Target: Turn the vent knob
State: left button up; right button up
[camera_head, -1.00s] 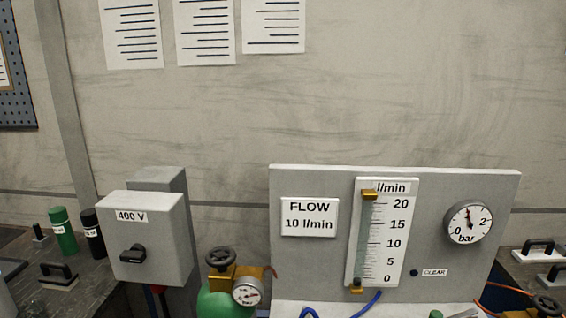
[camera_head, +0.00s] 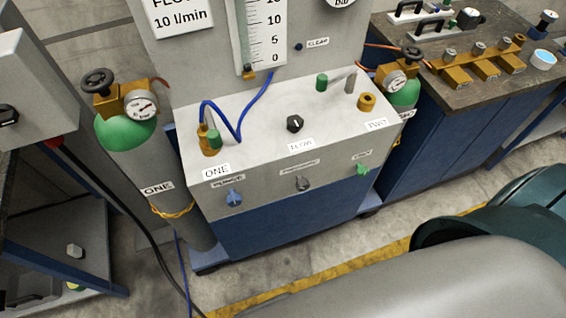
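No knob carries a vent label that I can read for certain. The grey panel box (camera_head: 266,153) has three small knobs on its front face: a blue one (camera_head: 234,197) at the left, a grey one (camera_head: 302,184) in the middle and a green one (camera_head: 362,170) at the right. Each has a small white label above it, too blurred to read surely. A black knob (camera_head: 294,123) sits on the top face by a FLOW label (camera_head: 300,147). Neither of my grippers is in view. Large grey and dark teal parts, probably mine, fill the lower right.
A green-topped cylinder (camera_head: 128,137) labelled ONE stands left of the box, and another (camera_head: 405,94) right of it. A blue hose (camera_head: 238,124) loops over the box top. A dark workbench (camera_head: 468,92) holds brass valves at the right. The floor before the box is partly clear.

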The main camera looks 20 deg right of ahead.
aim_at(362, 171)
jog(key=z, duration=1.55)
